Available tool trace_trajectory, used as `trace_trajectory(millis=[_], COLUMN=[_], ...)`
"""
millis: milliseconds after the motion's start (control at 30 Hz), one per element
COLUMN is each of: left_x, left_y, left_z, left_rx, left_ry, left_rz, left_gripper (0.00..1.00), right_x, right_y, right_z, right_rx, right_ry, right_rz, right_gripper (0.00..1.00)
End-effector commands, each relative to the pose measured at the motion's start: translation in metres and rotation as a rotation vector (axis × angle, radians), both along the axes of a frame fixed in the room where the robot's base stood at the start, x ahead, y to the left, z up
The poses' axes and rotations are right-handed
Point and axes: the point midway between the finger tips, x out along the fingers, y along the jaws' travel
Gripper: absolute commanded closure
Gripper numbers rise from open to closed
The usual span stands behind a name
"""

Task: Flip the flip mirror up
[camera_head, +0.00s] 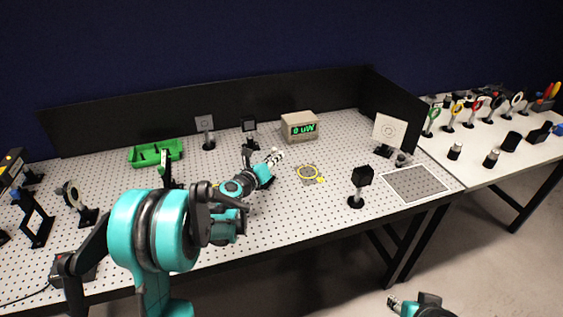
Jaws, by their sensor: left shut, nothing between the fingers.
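My left arm comes in from the lower left and hides part of the board. My right gripper (394,302) shows only at the bottom edge, below the table front, and its fingers are too small to read.
A meter (300,126) with a green readout stands behind. A black block on a post (361,181), a white target card (389,131) and a grey mat (415,183) are at right. A green tray (156,153) and several optic mounts are at left. Black panels close the back.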

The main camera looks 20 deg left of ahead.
Motion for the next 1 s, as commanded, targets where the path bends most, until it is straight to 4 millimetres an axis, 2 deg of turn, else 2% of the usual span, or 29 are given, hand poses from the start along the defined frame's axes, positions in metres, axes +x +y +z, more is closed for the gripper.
trace_trajectory(millis=[167, 300, 500, 1000], left_x=[0.003, 0.005, 0.007, 0.01], left_y=[0.014, 0.025, 0.036, 0.05], left_z=[0.011, 0.016, 0.02, 0.023], left_rx=[-0.011, -0.133, -0.133, -0.133], left_ry=[0.001, 0.025, 0.025, 0.024], left_rz=[0.002, 0.003, 0.001, 0.005], left_gripper=[1.0, 1.0, 1.0, 1.0], right_x=[0.0, 0.0, 0.0, 0.0], right_y=[0.0, 0.0, 0.0, 0.0], right_z=[0.004, 0.005, 0.006, 0.007], right_rx=[0.0, 0.0, 0.0, 0.0], right_ry=[0.0, 0.0, 0.0, 0.0], right_rz=[0.0, 0.0, 0.0, 0.0], right_gripper=[0.6, 0.6, 0.6, 0.6])
